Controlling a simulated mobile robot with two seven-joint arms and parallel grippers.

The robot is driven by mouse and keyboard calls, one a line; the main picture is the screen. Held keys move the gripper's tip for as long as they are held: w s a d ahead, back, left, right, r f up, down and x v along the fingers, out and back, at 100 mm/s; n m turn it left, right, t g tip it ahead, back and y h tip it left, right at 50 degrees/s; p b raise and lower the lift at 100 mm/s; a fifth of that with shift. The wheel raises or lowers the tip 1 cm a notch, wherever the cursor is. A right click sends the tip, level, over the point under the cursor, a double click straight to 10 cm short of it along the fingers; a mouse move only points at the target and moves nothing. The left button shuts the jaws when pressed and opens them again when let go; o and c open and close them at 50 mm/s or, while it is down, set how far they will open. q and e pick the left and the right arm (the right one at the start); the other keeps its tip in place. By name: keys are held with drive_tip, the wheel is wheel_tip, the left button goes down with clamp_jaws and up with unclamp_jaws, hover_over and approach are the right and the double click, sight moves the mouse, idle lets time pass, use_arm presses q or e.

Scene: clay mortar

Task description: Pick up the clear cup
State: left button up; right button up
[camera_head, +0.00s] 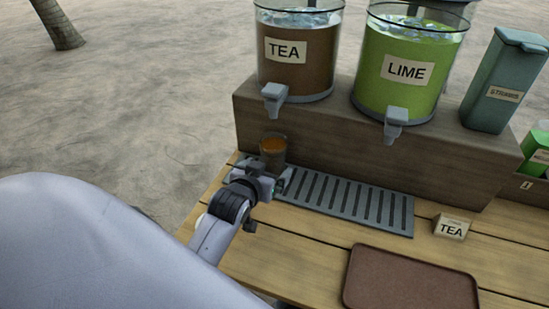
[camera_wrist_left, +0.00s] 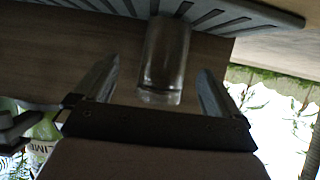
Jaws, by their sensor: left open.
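The clear cup (camera_head: 272,151) stands upright at the left end of the drip tray, below the tea tap. It holds an orange-brown drink, and its lower part is hidden behind my gripper. My left gripper (camera_head: 272,181) is right in front of the cup in the head view. In the left wrist view the cup (camera_wrist_left: 165,55) shows between the two spread fingers of the gripper (camera_wrist_left: 157,72), with a gap on each side. The gripper is open and holds nothing. My right gripper is not in view.
The grey slotted drip tray (camera_head: 345,201) runs right from the cup. Behind it, a wooden riser (camera_head: 330,150) bears the tea dispenser (camera_head: 297,65) and lime dispenser (camera_head: 405,75). A tea card (camera_head: 452,227) and brown tray (camera_head: 410,280) lie at the right. Sand lies beyond the counter.

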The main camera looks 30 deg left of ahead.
sight(269, 162)
use_arm(q)
drive_tip(key=shift+w+a+f, duration=0.15)
drive_tip(key=shift+w+a, duration=0.1)
drive_tip(key=shift+w, duration=0.3)
drive_tip(key=shift+a+x, duration=0.15)
drive_tip(key=shift+x, duration=1)
drive_tip(key=shift+a+x, duration=0.15)
drive_tip(key=shift+x, duration=1)
drive_tip(key=c, duration=1.4)
drive_tip(key=shift+r, duration=0.2)
drive_tip(key=shift+c, duration=0.2)
